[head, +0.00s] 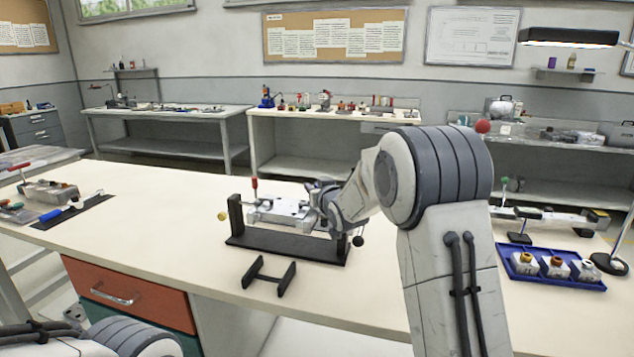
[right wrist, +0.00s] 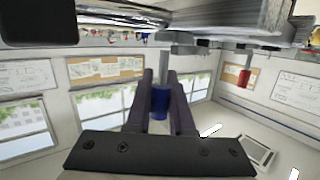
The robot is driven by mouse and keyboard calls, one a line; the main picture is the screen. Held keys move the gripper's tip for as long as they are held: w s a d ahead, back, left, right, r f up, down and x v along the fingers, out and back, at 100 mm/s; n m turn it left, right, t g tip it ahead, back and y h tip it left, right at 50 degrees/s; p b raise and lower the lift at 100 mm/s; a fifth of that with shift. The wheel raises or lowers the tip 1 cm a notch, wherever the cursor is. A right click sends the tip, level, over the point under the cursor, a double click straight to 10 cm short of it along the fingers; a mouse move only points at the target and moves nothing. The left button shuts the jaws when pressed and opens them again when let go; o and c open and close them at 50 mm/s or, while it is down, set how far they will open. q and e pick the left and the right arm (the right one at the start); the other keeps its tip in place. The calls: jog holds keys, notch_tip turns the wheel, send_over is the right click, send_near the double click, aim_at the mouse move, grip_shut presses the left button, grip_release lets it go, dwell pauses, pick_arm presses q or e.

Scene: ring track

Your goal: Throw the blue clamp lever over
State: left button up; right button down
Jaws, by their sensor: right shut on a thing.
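The blue clamp lever (right wrist: 160,102) shows in the right wrist view, between the two dark fingers of my right gripper (right wrist: 160,90). The gripper is shut on its blue handle. In the head view my right gripper (head: 322,196) is at the right end of a grey metal clamp fixture (head: 282,212), and it hides the blue lever there. A red-handled lever (head: 254,186) stands upright at the fixture's left end; its red handle (right wrist: 243,78) also shows in the right wrist view. My left gripper is out of view.
The fixture sits on a dark base (head: 270,240) with a black stand (head: 268,276) in front. A blue tray (head: 530,277) with small parts lies at right. A dark mat (head: 75,213) with tools lies at left. The cream table (head: 160,235) between is clear.

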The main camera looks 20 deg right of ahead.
dwell(0.3)
jog(key=c, duration=0.8)
grip_release()
jog(key=shift+w+a, duration=0.1)
jog(key=s, duration=0.3)
jog(key=s+r, duration=0.1)
jog(key=s, duration=0.3)
jog(key=s+r, duration=0.1)
jog(key=s, duration=0.2)
jog(key=shift+s+r, duration=0.1)
jog(key=shift+s, duration=0.05)
jog(key=shift+a, duration=0.1)
